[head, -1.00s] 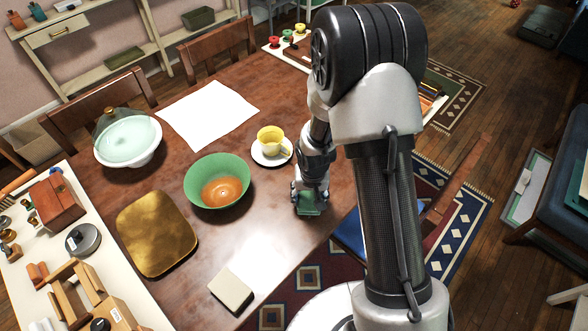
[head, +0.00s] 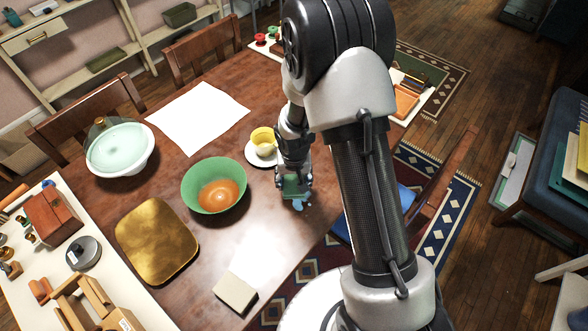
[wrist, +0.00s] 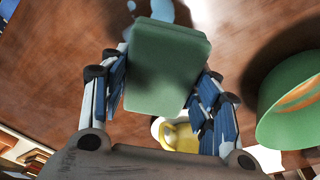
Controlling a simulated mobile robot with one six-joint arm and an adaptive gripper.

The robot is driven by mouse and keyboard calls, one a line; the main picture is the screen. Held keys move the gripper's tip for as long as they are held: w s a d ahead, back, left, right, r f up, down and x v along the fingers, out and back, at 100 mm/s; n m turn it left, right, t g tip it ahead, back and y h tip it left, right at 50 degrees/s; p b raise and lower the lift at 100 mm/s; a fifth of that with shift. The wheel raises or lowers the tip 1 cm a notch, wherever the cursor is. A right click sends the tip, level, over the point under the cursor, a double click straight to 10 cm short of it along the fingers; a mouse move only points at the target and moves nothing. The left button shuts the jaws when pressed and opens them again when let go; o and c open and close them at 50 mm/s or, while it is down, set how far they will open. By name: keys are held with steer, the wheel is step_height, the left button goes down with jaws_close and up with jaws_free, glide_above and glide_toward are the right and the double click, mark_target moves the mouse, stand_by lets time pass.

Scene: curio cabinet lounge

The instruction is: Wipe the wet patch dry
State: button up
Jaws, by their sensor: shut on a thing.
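My gripper (head: 294,181) is shut on a green sponge-like block (wrist: 168,65), which also shows low at the fingertips in the head view (head: 295,191). The block is over the wooden table, right of the green bowl and in front of the cup. A pale blue wet patch (head: 299,205) shows just beyond the block's lower edge. In the wrist view, part of the wet patch (wrist: 168,12) shows past the block's top edge. The block and gripper hide the rest. I cannot tell whether the block touches the table.
A green bowl (head: 201,183) with orange inside stands left of my gripper. A yellow cup (head: 262,137) on a white saucer (head: 252,156) is close behind it. A gold tray (head: 156,240), white sheet (head: 197,118) and cream block (head: 235,292) lie on the table (head: 240,235).

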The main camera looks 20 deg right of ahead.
steer(key=shift+r+p, duration=1)
steer(key=shift+r, duration=0.7)
